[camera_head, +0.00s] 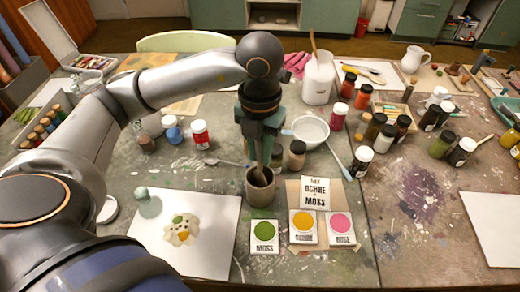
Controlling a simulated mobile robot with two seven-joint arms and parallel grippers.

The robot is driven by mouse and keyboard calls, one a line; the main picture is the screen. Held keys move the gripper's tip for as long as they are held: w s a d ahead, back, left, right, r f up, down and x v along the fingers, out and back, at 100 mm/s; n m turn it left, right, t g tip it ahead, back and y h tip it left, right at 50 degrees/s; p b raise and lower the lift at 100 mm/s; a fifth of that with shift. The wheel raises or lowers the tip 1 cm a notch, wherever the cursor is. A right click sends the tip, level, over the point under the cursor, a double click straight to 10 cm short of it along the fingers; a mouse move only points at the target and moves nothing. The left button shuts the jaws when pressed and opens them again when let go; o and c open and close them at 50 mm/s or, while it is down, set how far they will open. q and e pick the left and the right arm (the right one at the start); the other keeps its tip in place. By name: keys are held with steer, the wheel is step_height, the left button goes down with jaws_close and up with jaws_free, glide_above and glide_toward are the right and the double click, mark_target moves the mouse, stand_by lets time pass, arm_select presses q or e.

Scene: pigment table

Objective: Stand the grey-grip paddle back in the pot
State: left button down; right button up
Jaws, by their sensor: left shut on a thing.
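My left gripper (260,147) points straight down above the brown-grey pot (259,194), which stands upright on the table near the middle of the view. The gripper is shut on a thin upright paddle (260,173). The paddle's lower part reaches down into the mouth of the pot. Its grip is mostly hidden between the fingers, so I cannot make out its colour. Whether its lower end touches the pot's bottom is hidden. My right gripper is not in view.
Small dark-lidded jars (296,155) stand close behind the pot, with a white bowl (311,130) beyond. A green moss card (264,236) lies in front. A white board (190,262) with paint lies at left. Several jars stand at right.

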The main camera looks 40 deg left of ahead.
arm_select(q)
steer(key=c, duration=0.7)
jaws_free()
steer(key=shift+o, duration=0.2)
step_height(320, 180, up, 11)
steer(key=p, duration=0.2)
steer(key=shift+p, duration=0.35)
steer(key=shift+r, duration=0.75)
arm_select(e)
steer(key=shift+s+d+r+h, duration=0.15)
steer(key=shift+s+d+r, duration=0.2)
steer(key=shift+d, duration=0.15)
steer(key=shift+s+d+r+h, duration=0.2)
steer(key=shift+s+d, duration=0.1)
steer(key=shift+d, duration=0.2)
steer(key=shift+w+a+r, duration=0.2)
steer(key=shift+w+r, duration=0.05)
arm_select(q)
steer(key=shift+s, duration=0.1)
